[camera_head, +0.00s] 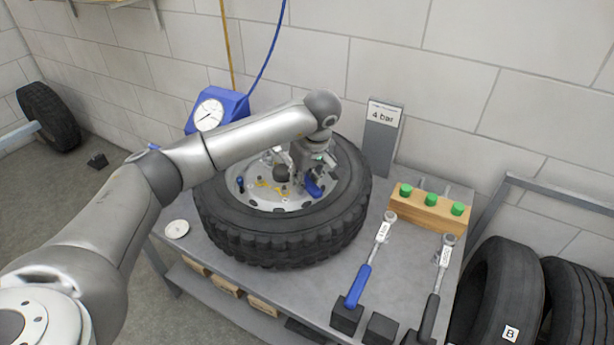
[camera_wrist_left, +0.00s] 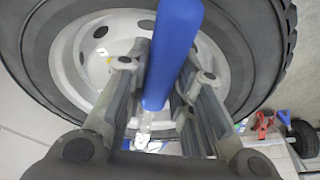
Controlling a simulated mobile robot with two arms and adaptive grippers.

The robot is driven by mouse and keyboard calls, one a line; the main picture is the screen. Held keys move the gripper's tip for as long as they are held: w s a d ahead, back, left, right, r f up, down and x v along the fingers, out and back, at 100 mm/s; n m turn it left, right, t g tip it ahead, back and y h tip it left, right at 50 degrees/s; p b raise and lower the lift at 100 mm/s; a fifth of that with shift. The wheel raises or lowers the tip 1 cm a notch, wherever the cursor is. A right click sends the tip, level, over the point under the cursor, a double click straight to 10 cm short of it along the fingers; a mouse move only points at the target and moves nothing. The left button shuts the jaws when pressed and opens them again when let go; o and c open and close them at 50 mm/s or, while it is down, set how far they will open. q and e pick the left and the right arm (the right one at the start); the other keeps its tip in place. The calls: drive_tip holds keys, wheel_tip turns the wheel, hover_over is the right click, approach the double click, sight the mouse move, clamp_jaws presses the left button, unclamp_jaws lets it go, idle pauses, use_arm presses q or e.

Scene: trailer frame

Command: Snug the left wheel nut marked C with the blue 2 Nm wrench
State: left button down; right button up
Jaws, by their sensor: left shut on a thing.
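A wheel with a black tyre (camera_head: 285,235) and a pale rim lies flat on the table. Small yellow parts (camera_head: 262,184) show on its hub; no letter C can be read. My left gripper (camera_head: 312,172) is over the right half of the rim, shut on a blue-handled tool (camera_head: 314,188). In the left wrist view the blue handle (camera_wrist_left: 173,50) stands between the fingers, with the rim (camera_wrist_left: 85,60) behind it. The tool's lower end and its contact with a nut are hidden. Another blue-handled wrench (camera_head: 359,286) lies at the table's front, its label unreadable. My right gripper is not in view.
A dark-handled wrench (camera_head: 432,310) lies right of the blue one. A wooden block (camera_head: 428,215) with green caps stands behind them. A "4 bar" sign (camera_head: 383,140) and a blue gauge (camera_head: 208,115) flank the wheel. Spare tyres (camera_head: 502,290) stand at right.

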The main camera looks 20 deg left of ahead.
use_arm(q)
drive_tip(key=shift+s+a+m, duration=0.6)
drive_tip(key=shift+s+a, duration=0.1)
drive_tip(key=shift+s, duration=0.2)
drive_tip(key=shift+w+d+n+b, duration=0.35)
drive_tip(key=shift+w+d+n, duration=0.55)
drive_tip(key=shift+w, duration=0.35)
drive_tip(key=c, duration=1.9)
unclamp_jaws()
clamp_jaws()
drive_tip(key=shift+r+p, duration=0.45)
drive_tip(key=shift+r, duration=0.35)
drive_tip(key=shift+r, duration=0.3)
drive_tip(key=shift+r+p, duration=0.3)
